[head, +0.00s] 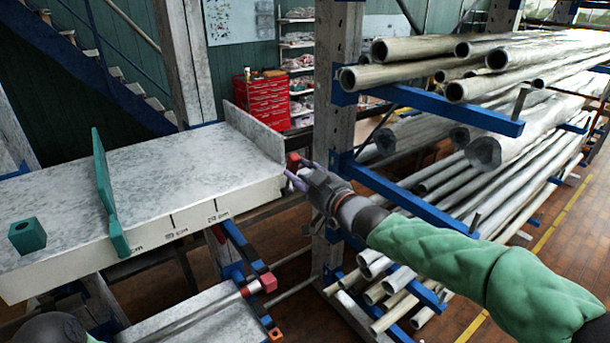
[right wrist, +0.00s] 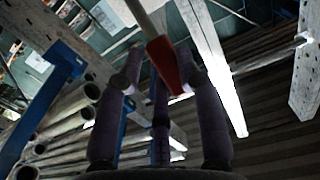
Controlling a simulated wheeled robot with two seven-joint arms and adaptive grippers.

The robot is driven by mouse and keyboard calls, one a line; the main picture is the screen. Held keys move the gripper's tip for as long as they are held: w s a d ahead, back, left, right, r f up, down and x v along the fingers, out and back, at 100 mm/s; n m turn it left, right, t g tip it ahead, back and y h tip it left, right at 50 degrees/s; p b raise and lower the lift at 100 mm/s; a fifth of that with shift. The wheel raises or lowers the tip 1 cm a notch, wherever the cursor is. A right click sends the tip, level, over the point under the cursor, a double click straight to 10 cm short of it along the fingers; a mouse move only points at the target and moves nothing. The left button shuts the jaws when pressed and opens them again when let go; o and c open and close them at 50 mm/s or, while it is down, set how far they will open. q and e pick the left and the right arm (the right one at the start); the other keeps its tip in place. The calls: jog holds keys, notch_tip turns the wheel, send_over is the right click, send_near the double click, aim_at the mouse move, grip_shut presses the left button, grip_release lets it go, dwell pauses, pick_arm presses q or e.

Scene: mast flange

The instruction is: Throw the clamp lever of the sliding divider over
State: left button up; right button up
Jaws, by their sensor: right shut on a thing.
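My right gripper (head: 292,176) is at the right end of the grey shelf, just in front of its upright end plate (head: 256,132). It is shut on a red handle (head: 293,160). In the right wrist view the red handle (right wrist: 164,66) on a pale rod lies between the fingers (right wrist: 160,82). I take it for the clamp lever; its joint is hidden. A teal upright divider (head: 104,190) stands across the shelf, left of the gripper, and overhangs the front edge. My left gripper is not in view; a dark part of my left arm shows at bottom left.
A teal block (head: 27,236) sits on the shelf (head: 160,165) at left. A blue-armed rack (head: 430,108) of metal pipes stands at right, close to my right arm. A red-tipped bar (head: 262,284) is below the shelf. The shelf top between divider and end plate is clear.

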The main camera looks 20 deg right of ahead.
aim_at(295, 168)
jog(key=shift+w+a+r, duration=0.4)
jog(key=shift+w+a, duration=0.05)
jog(key=shift+w, duration=0.1)
jog(key=shift+w+r, duration=0.15)
jog(key=shift+w, duration=0.1)
jog(key=shift+w+a+r, duration=0.2)
jog(key=shift+w, duration=0.15)
jog(key=shift+w+r, duration=0.2)
dwell(0.3)
jog(key=shift+a, duration=0.1)
jog(key=o, duration=0.6)
jog(key=shift+c, duration=0.2)
jog(key=shift+a+f, duration=0.15)
jog(key=shift+a, duration=0.05)
jog(key=shift+f, duration=0.25)
jog(key=shift+d, duration=0.1)
